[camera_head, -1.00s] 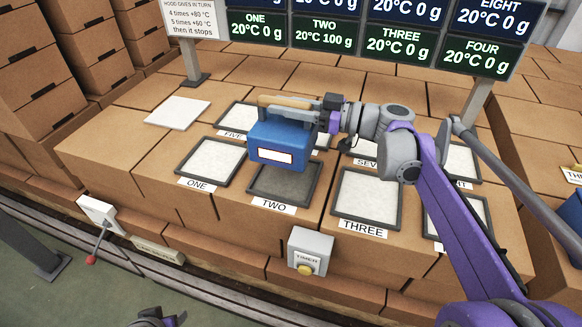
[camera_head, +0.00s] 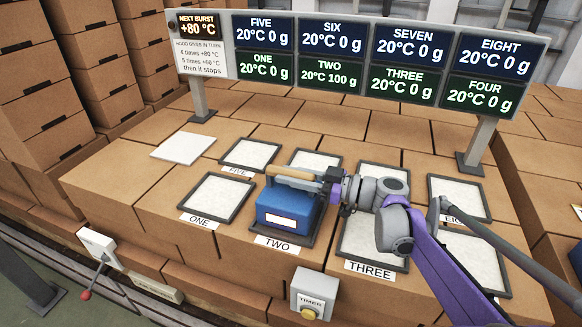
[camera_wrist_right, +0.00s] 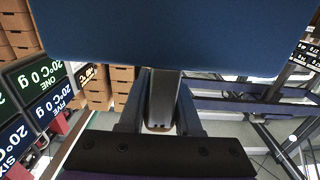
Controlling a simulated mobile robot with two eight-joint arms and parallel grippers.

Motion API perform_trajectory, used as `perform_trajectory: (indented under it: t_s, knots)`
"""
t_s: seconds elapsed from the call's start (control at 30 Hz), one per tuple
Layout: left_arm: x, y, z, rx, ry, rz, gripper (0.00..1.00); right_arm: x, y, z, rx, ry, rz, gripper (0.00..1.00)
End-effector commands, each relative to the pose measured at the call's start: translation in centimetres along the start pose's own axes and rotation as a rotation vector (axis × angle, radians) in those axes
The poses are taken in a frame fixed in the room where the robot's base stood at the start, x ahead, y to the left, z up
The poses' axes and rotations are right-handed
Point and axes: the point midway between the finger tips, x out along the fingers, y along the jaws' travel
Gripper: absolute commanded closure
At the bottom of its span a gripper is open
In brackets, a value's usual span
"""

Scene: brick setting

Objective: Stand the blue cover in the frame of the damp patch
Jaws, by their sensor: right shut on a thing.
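The blue cover (camera_head: 280,203) has a white label on its front and a wooden handle (camera_head: 296,174) on top. It is upright over the frame marked TWO (camera_head: 308,236), whose patch looked darker than the others and is now mostly hidden. Its bottom looks within or just above the frame; I cannot tell if it touches. My right gripper (camera_head: 334,184) is shut on the cover's handle, from the right. The cover's blue side fills the top of the right wrist view (camera_wrist_right: 160,35), above the gripper fingers (camera_wrist_right: 160,105). My left gripper is out of view.
Pale patches in dark frames lie around, such as ONE (camera_head: 214,200), THREE (camera_head: 370,245) and FIVE (camera_head: 249,154). A white slab (camera_head: 183,148) lies at the left. The display board (camera_head: 370,60) reads 100 g for TWO. A timer box (camera_head: 313,294) and a lever (camera_head: 98,248) are in front.

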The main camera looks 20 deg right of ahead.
Motion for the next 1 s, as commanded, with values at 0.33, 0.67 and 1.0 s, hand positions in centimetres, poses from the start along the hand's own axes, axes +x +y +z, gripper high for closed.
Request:
perform_trajectory:
  t_s: [0.33, 0.67, 1.0]
  knots:
    - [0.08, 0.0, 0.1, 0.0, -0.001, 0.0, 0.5, 0.01, 0.0, 0.77, 0.001, 0.006, 0.0, 1.0]
    - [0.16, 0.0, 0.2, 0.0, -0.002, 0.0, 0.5, 0.01, 0.02, 1.23, 0.0, 0.0, 0.0, 0.38]
    - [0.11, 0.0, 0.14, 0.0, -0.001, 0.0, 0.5, -0.19, 0.02, 0.96, 0.0, 0.0, 0.001, 0.38]
